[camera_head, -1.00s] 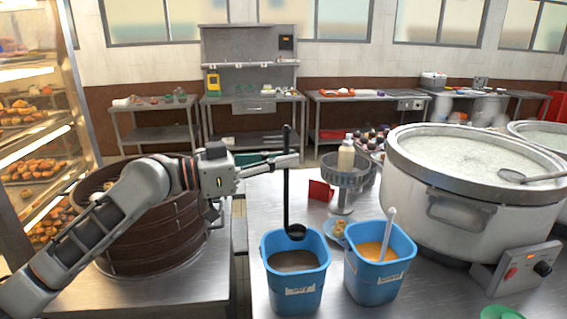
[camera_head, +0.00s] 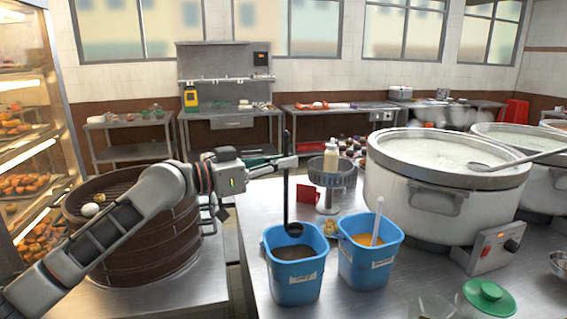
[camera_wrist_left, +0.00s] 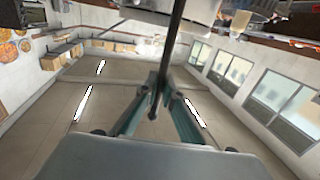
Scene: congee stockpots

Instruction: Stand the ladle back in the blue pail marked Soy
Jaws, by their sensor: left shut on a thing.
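My left gripper (camera_head: 284,163) is shut on the black ladle (camera_head: 286,200) near the upper part of its handle. The ladle hangs upright, with its round bowl at the bottom. The bowl overlaps the far rim of the left blue pail (camera_head: 297,279); I cannot tell whether it is above or just inside the opening. This pail has a white label, too small to read surely, and a dark brown content. In the left wrist view the dark handle (camera_wrist_left: 172,50) runs between the fingers (camera_wrist_left: 155,105). My right gripper is not in view.
A second blue pail (camera_head: 366,267) with orange content and a pale utensil stands close on the right. A stacked steamer (camera_head: 150,245) stands left, below my left arm.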

